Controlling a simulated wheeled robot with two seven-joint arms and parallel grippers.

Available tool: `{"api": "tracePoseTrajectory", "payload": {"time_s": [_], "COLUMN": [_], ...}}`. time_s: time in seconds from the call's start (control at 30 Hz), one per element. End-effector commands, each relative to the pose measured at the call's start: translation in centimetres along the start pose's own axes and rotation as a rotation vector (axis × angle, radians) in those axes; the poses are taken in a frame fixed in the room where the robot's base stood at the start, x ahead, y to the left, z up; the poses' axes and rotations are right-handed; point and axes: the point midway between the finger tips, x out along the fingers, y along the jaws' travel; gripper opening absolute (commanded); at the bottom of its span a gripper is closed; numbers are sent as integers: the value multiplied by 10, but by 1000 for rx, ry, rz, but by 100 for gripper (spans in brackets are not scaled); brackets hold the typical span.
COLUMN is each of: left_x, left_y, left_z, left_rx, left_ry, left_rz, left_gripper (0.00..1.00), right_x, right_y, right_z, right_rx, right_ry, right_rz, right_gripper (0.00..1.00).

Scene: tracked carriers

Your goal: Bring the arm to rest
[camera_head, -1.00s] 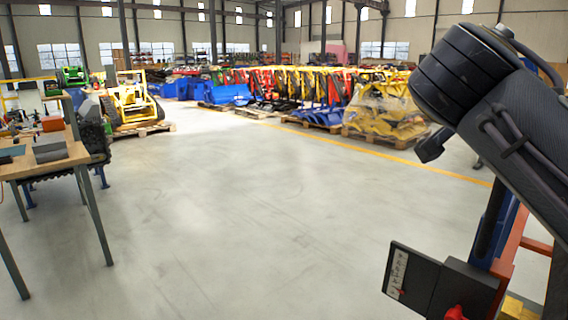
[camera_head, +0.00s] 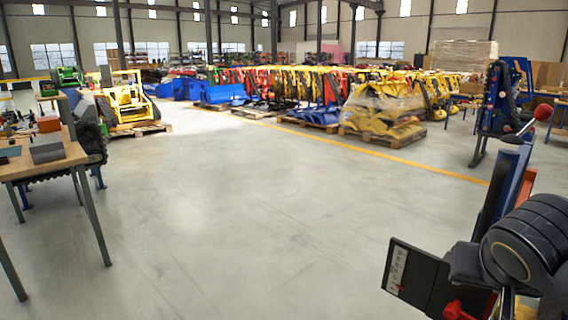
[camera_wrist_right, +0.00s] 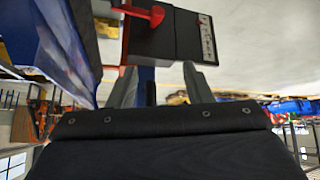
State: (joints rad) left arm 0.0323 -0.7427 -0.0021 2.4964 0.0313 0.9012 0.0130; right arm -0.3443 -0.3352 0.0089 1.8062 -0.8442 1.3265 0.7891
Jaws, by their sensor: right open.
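My right arm (camera_head: 525,245) shows at the lower right of the head view as a dark, ribbed link. It hides part of the machine behind it, and its gripper does not show there. In the right wrist view my right gripper (camera_wrist_right: 160,78) has its two grey fingers apart, with nothing visibly held between them. A black box with a white label strip (camera_wrist_right: 174,35) and a red knob lies beyond the fingers. The same black box (camera_head: 415,280) shows at the lower right of the head view. My left gripper is not in view.
A blue upright (camera_head: 501,190) with orange parts stands beside the black box. A workbench (camera_head: 42,165) with tools is at the left. Yellow machine parts on a pallet (camera_head: 382,112) stand farther back. The middle floor (camera_head: 250,220) is clear.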

Motion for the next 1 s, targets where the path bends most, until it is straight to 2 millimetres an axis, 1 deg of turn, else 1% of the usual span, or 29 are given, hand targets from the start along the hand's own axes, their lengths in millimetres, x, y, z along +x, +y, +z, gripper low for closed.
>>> {"api": "tracePoseTrajectory", "payload": {"time_s": [0.03, 0.07, 0.1, 0.17, 0.2, 0.27, 0.3, 0.4, 0.53, 0.57, 0.6, 0.77, 0.87, 1.0], "left_x": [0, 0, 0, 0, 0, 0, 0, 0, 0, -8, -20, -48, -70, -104], "left_y": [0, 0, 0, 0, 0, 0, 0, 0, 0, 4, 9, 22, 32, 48], "left_z": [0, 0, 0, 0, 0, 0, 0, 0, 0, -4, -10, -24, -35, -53], "left_rx": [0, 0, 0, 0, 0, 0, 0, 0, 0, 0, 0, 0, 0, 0], "left_ry": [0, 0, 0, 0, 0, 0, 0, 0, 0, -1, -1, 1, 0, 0], "left_rz": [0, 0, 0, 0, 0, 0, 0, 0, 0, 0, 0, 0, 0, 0], "left_gripper": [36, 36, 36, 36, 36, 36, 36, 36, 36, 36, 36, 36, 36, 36], "right_x": [11, 17, 22, 28, 31, 33, 35, 37, 39, 31, 19, -7, -28, -60], "right_y": [2, 0, -4, -10, -14, -21, -25, -37, -52, -53, -53, -51, -50, -48], "right_z": [34, 53, 76, 107, 126, 152, 168, 205, 244, 239, 227, 205, 189, 162], "right_rx": [-44, -74, -104, -136, -150, -163, -166, -160, -129, -127, -133, -136, -136, -137], "right_ry": [-68, -105, -146, -194, -219, -248, -262, -283, -283, -281, -280, -282, -282, -282], "right_rz": [-54, -95, -150, -226, -274, -342, -385, -485, -591, -602, -600, -599, -598, -598], "right_gripper": [45, 45, 45, 45, 45, 45, 45, 45, 45, 45, 45, 45, 45, 45]}}
